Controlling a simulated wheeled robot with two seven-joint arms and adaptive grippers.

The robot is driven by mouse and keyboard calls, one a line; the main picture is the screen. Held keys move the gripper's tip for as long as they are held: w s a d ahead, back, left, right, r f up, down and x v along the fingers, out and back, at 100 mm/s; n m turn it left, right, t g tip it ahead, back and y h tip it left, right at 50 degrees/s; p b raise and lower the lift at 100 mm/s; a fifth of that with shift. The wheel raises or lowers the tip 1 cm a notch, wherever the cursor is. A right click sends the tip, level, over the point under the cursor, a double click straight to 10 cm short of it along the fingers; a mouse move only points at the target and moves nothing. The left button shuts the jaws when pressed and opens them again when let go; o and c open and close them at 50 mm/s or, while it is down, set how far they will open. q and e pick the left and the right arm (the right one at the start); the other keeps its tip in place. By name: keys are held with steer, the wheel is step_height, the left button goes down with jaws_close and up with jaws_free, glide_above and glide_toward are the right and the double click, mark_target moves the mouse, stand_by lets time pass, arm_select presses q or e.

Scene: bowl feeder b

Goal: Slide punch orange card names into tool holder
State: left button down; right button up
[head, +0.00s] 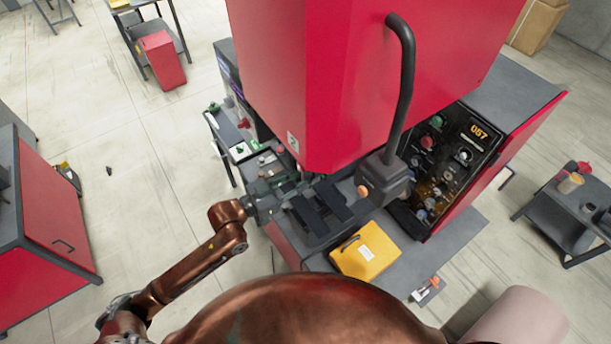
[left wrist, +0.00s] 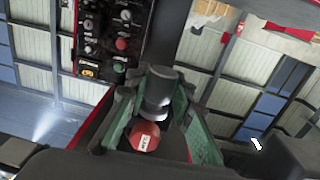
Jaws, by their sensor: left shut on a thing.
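My left gripper (head: 272,193) reaches in from the left to the front of the red press, beside its dark work area. In the left wrist view, the green fingers of the left gripper (left wrist: 158,95) are shut on a punch (left wrist: 145,135), a dark grey cylinder with a red end bearing a small white label. The label is too small to read. A dark slotted block (head: 322,210), perhaps the tool holder, lies just right of the gripper in the head view. The punch is hard to make out there. My right gripper is not in view.
The red press (head: 340,80) with a thick black handle (head: 404,90) towers over the work area. A control panel (head: 445,160) stands at its right. A small card with orange (head: 430,286) lies at the front right.

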arm_select(q)
steer(key=shift+x, duration=1.9)
steer(key=c, duration=1.6)
jaws_free()
steer(key=shift+a, duration=0.1)
steer(key=v, duration=1.2)
